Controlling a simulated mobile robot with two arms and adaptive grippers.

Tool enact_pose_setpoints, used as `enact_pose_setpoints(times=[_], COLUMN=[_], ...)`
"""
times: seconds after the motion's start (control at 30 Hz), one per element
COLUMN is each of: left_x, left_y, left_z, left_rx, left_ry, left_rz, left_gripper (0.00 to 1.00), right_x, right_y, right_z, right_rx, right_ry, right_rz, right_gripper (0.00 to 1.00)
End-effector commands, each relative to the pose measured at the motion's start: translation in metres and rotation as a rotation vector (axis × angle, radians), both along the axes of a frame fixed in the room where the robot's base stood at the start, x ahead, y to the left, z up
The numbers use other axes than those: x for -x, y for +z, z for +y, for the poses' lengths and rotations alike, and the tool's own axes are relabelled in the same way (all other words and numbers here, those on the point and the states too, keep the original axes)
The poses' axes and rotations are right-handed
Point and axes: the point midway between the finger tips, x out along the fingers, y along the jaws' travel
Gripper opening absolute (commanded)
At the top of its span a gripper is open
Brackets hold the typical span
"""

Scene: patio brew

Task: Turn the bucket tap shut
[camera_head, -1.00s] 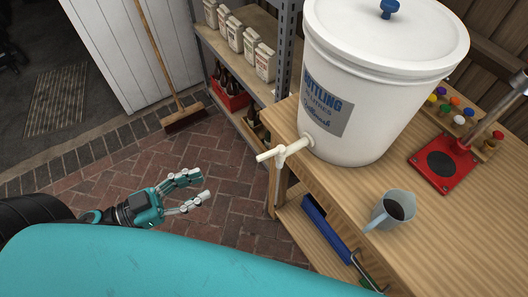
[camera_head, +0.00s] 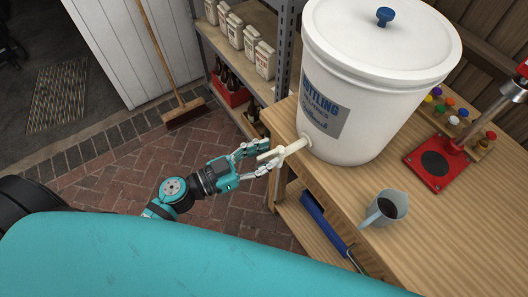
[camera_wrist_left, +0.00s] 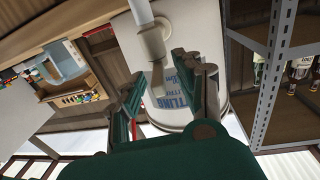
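The white bottling bucket (camera_head: 375,85) stands on the wooden bench with its lid on. Its cream tap (camera_head: 292,148) sticks out from the low front side over the bench edge, and the tap's lever points left toward my gripper. My left gripper (camera_head: 266,158) is open, its fingers on either side of the lever's end; I cannot tell whether they touch it. In the left wrist view the tap (camera_wrist_left: 152,42) shows just beyond and between the open fingers (camera_wrist_left: 160,78), with the bucket (camera_wrist_left: 185,100) behind. My right gripper is not in view.
A measuring jug (camera_head: 388,208) with dark liquid stands near the bench's front edge. A red capper stand (camera_head: 436,163) and a rack of coloured caps are behind. A metal shelf (camera_head: 284,50) rises left of the bucket.

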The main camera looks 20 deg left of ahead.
Motion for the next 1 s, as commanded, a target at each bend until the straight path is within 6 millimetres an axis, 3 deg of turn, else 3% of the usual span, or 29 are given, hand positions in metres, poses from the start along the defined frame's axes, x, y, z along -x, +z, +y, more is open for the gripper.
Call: enact_pose_setpoints(times=[0.23,0.5,1.0], left_x=[-0.0004,-0.0002,-0.0026], left_y=[-0.0003,-0.0003,0.0007], left_z=[-0.0006,-0.0003,0.002], left_rx=[0.0,0.0,-0.002], left_ry=[0.0,0.0,-0.061], left_rz=[0.0,0.0,-0.001], left_gripper=[0.35,0.0,0.0], right_x=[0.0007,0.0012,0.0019], right_y=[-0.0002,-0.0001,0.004], right_z=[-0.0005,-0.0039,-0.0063], right_rx=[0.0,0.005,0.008], right_ry=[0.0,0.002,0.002], right_rz=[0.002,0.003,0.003], right_gripper=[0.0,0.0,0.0])
